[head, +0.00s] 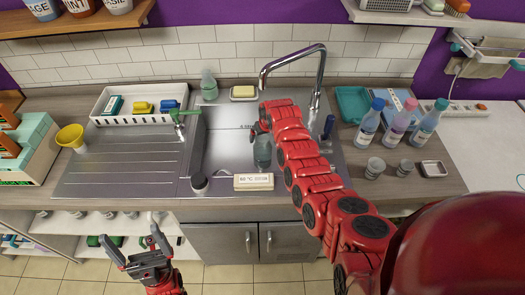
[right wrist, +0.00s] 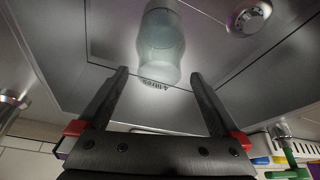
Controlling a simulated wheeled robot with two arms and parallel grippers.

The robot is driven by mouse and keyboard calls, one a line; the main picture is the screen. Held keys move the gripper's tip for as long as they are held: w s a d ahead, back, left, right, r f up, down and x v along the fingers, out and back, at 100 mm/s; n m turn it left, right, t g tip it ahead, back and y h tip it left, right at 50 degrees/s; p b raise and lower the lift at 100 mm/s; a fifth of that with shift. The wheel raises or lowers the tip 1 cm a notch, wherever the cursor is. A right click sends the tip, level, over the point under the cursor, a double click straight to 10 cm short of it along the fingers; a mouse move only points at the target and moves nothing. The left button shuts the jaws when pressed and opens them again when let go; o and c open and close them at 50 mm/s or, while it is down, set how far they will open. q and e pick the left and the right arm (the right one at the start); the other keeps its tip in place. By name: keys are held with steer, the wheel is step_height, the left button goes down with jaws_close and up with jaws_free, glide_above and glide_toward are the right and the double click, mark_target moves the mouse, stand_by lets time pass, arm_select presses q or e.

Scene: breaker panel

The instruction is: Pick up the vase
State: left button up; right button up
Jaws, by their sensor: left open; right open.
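A translucent, pale greenish glass vessel, which I take for the vase (head: 262,153), is in the sink, partly hidden by my right arm in the head view. In the right wrist view the vase (right wrist: 160,45) lies beyond and between the fingertips, with no visible contact. My right gripper (right wrist: 158,74) is open and empty; in the head view it is mostly hidden by its own arm, over the sink. My left gripper (head: 133,238) is open and empty, in front of the counter at the lower left.
The metal sink (head: 222,150) has a tall tap (head: 320,75) behind it. A white label block (head: 253,182) and a dark round knob (head: 199,182) sit at its front edge. A white rack (head: 135,117) stands left. Bottles (head: 369,122) and cups (head: 375,168) stand right. The drainboard (head: 125,165) is mostly clear.

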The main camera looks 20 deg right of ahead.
steer(key=shift+b+x, duration=0.3)
steer(key=shift+x, duration=1.1)
jaws_close()
